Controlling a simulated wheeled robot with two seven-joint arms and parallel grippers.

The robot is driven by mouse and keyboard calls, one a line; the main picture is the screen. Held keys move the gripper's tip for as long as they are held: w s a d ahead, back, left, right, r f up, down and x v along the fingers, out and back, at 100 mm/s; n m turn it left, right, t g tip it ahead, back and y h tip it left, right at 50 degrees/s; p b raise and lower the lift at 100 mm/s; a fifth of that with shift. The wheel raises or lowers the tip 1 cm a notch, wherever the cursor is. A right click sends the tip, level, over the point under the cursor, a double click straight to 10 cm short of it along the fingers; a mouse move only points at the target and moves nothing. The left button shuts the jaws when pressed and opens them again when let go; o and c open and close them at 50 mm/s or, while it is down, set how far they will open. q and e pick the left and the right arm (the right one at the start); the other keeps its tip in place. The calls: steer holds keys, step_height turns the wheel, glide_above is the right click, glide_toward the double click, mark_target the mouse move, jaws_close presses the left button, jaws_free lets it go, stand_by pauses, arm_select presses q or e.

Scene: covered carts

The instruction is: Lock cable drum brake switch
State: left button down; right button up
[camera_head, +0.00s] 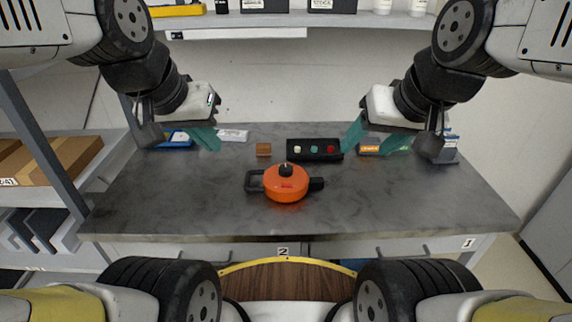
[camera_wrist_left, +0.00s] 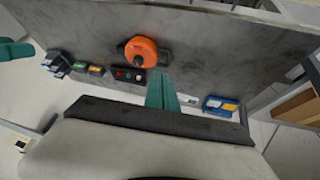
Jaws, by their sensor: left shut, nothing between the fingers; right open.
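The orange cable drum (camera_head: 286,187) lies on the grey worktable, with a black loop handle at its left, a black stub at its right and a black knob (camera_head: 286,169) on top. It also shows in the left wrist view (camera_wrist_left: 141,52). I cannot tell the state of its brake switch. My left gripper (camera_head: 204,139) is shut and empty, above the table to the drum's back left; its teal fingers are together in the left wrist view (camera_wrist_left: 162,92). My right gripper (camera_head: 376,140) is open and empty, to the drum's back right. Neither gripper touches the drum.
A black box with several coloured buttons (camera_head: 315,150) and a small brown block (camera_head: 263,149) stand behind the drum. A blue bin (camera_head: 178,140) is at back left, small boxes (camera_head: 370,150) at back right. The front of the table (camera_head: 200,205) is clear.

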arm_select(q)
steer(key=w+d+f+m+g+y, duration=0.1)
steer(key=w+d+m+g, duration=0.3)
steer(key=w+d+m, duration=0.4)
steer(key=m+g+y, duration=0.2)
steer(key=m+y, duration=0.1)
steer(key=m, duration=0.5)
glide_above(284, 185)
steer(key=d, duration=0.2)
step_height(284, 185, down, 6)
steer(key=shift+w+r, duration=0.15)
steer(key=shift+r, duration=0.05)
steer(key=shift+f, duration=0.1)
steer(key=f, duration=0.4)
steer(key=a+f, duration=0.1)
steer(key=f, duration=0.8)
steer(key=shift+a+f, duration=0.3)
steer(key=shift+f, duration=0.05)
